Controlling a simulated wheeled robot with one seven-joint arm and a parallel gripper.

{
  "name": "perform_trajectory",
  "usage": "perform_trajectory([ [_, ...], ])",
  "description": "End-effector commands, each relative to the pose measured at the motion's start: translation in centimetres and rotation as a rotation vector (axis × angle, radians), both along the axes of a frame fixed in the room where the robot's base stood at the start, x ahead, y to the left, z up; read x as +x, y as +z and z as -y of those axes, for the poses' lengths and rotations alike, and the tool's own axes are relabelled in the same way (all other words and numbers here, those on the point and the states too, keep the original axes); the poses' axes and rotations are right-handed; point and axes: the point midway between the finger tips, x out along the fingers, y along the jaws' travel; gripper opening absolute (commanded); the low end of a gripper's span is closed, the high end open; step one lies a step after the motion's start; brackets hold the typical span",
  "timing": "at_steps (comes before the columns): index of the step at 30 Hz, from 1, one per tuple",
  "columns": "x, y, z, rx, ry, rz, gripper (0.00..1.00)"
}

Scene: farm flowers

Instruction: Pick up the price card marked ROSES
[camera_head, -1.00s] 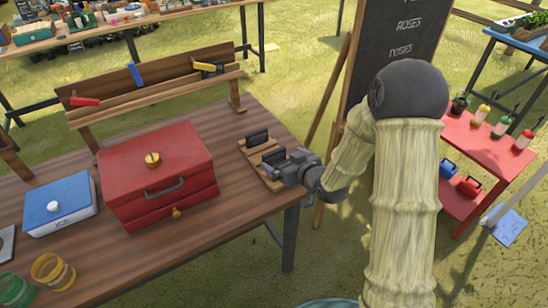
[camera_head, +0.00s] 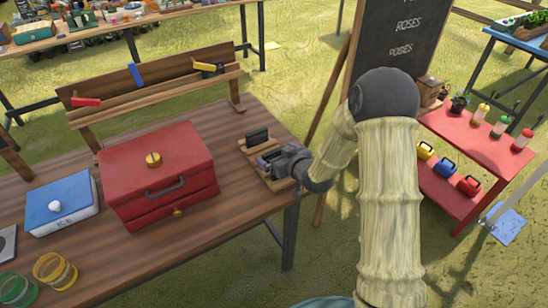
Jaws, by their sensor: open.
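Small dark price cards stand in a wooden holder (camera_head: 249,149) near the right end of the brown table. The rear card (camera_head: 257,137) is upright and in clear view. A nearer card shows only in part, at my gripper's fingers. The writing on the cards is too small to read, so I cannot tell which one says ROSES. My gripper (camera_head: 272,161) is open, low over the near part of the holder, at the nearer card. Whether the fingers touch that card is hidden.
A red toolbox (camera_head: 160,175) and a blue-lidded ICE box (camera_head: 62,205) stand left on the table (camera_head: 225,210). A wooden rack (camera_head: 160,98) runs along the back. A chalkboard (camera_head: 385,50) stands behind the table's right end. A red shelf (camera_head: 485,150) is at the right.

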Motion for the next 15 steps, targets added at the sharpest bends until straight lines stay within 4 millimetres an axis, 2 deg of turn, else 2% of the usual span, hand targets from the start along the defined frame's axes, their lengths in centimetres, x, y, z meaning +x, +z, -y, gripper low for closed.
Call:
perform_trajectory([
  [7,-0.02,0.01,0.02,0.000,0.000,0.000,1.00],
  [8,-0.02,0.01,0.02,0.000,0.000,0.000,0.96],
  [14,-0.02,0.01,0.02,0.000,0.000,0.000,0.57],
  [15,-0.02,0.01,0.02,0.000,0.000,0.000,0.54],
])
